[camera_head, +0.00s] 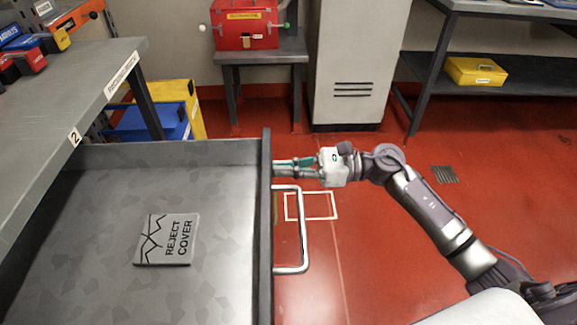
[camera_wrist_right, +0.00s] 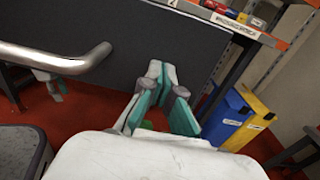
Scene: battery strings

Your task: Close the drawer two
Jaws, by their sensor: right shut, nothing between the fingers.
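Drawer two (camera_head: 90,157) stands pulled out from under the grey workbench, whose edge carries a "2" label (camera_head: 74,137). A flat grey "REJECT COVER" plate (camera_head: 167,240) lies inside it. The drawer's metal bar handle (camera_head: 303,235) is on its front panel, and the handle also shows in the right wrist view (camera_wrist_right: 70,62). My right gripper (camera_head: 278,168) is shut and empty at the front panel, beyond the handle's far end. In the right wrist view its fingers (camera_wrist_right: 167,85) point at the dark panel (camera_wrist_right: 130,35); contact is unclear.
Blue (camera_head: 150,122) and yellow (camera_head: 190,100) bins stand behind the drawer. A red box (camera_head: 243,25) sits on a small table, beside a grey cabinet (camera_head: 355,60). The red floor in front of the drawer is mostly clear.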

